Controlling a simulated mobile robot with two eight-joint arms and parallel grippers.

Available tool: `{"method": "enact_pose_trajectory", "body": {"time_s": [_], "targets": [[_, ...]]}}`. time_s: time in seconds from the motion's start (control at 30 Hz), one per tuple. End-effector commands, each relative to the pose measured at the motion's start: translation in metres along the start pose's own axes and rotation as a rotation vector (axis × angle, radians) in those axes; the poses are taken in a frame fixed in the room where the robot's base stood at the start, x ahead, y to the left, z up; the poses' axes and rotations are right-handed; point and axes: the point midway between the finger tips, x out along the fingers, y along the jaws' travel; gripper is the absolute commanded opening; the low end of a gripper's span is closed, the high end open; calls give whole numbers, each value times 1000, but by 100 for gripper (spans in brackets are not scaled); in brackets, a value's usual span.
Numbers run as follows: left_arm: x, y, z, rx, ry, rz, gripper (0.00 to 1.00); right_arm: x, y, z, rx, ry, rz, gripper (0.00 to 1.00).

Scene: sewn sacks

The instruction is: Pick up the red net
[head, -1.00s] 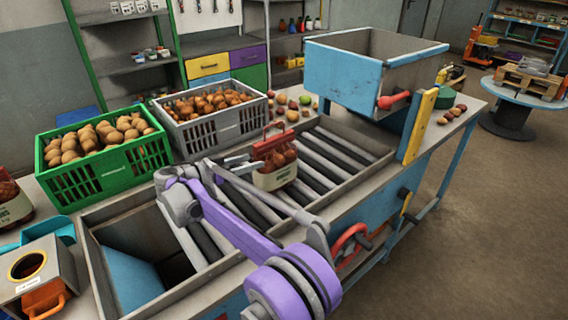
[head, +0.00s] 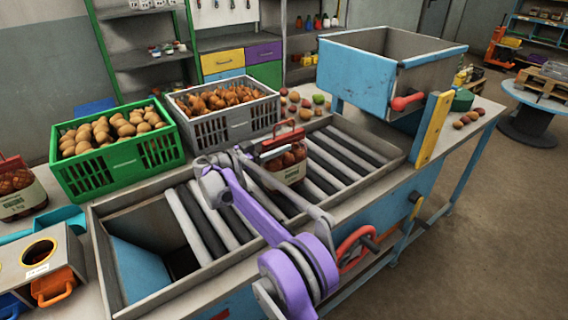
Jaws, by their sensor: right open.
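A red net sack (head: 291,168) with a pale label band and a red top stands on the rollers of the conveyor, its brown contents showing through. A second, similar net (head: 17,184) stands at the far left edge of the bench, partly cut off by the frame. My right gripper (head: 254,157) is open at the left side of the net on the rollers. Its fingers point toward that net and overlap its left edge in the picture; I cannot tell whether they touch it. My left gripper is not in view.
A green crate (head: 119,171) of potatoes and a grey crate (head: 228,126) of onions stand behind the conveyor (head: 352,162). A blue hopper (head: 357,82) rises at its right end. A grey box with a round hole (head: 39,252) is at the lower left.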

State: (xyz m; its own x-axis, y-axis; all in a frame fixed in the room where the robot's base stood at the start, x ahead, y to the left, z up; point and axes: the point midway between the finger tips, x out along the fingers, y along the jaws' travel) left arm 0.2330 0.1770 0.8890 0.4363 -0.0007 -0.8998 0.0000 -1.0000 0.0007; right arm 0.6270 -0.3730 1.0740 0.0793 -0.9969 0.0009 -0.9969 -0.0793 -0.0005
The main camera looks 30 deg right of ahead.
Motion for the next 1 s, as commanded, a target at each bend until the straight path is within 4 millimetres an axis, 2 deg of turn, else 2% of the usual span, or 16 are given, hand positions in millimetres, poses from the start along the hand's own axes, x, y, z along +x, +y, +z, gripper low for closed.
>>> {"method": "enact_pose_trajectory", "body": {"time_s": [0.1, 0.2, 0.43, 0.8, 0.83, 1.0], "targets": [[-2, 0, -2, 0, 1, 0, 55, 21, 0, 1, 0, 0, 3, 72], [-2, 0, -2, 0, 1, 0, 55, 31, 0, 1, 0, 0, 3, 72], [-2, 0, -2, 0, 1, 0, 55, 32, 0, 2, 0, 0, 1, 71], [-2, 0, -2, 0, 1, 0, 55, 32, 0, 2, 0, -1, 1, 4], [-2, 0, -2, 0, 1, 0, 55, 32, 0, 2, 0, -1, 1, 0], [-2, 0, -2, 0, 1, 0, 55, 32, 0, 3, 0, -3, 2, 0]]}}
